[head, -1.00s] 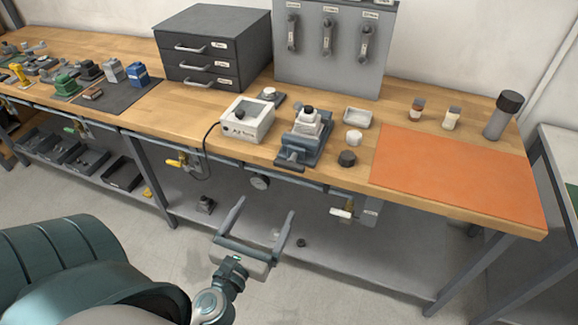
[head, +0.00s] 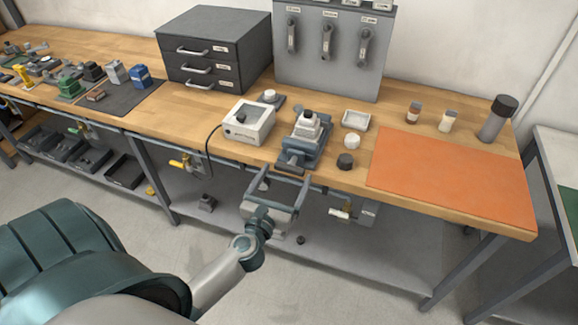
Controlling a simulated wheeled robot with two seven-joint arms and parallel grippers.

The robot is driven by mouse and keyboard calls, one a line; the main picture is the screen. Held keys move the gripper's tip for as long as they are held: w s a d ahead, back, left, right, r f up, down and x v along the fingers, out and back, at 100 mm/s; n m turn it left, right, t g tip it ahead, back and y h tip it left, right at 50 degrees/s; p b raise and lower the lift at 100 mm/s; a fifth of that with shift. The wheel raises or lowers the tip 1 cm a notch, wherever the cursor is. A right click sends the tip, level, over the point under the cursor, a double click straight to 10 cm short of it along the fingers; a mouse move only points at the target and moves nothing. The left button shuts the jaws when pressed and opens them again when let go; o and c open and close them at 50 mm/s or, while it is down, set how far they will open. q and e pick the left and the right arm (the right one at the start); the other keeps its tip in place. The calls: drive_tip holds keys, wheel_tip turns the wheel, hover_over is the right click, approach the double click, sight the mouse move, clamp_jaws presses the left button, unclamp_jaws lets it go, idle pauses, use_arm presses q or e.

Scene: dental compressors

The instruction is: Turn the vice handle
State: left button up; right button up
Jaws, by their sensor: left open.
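A blue-grey vice (head: 318,150) stands at the front edge of the wooden bench, with a light block and dark knob on top. I cannot make out its handle clearly; a low blue-grey part juts toward the front edge. My left gripper (head: 286,175) is open, its two fingers pointing at the bench edge just below and in front of the vice. Nothing shows between the fingers, and I cannot tell whether they touch the bench. My right gripper is not in view.
A white box (head: 247,125) with a black cable stands left of the vice. A white knob (head: 352,140) and a black knob (head: 345,161) lie right of it. An orange mat (head: 450,180) covers the right bench. Yellow-handled valves hang under the front edge.

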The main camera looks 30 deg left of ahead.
sight(288, 171)
use_arm(q)
drive_tip(key=shift+x, duration=1.2)
drive_tip(key=shift+w+a, duration=0.1)
drive_tip(key=shift+w, duration=0.5)
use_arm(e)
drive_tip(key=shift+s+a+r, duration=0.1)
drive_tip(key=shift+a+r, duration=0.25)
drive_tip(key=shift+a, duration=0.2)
use_arm(q)
drive_tip(key=c, duration=1.1)
drive_tip(key=shift+o, duration=0.2)
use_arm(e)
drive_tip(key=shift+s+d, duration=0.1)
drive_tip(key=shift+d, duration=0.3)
use_arm(q)
drive_tip(key=shift+p, duration=0.35)
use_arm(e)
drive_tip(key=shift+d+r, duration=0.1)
use_arm(q)
drive_tip(key=shift+m, duration=0.3)
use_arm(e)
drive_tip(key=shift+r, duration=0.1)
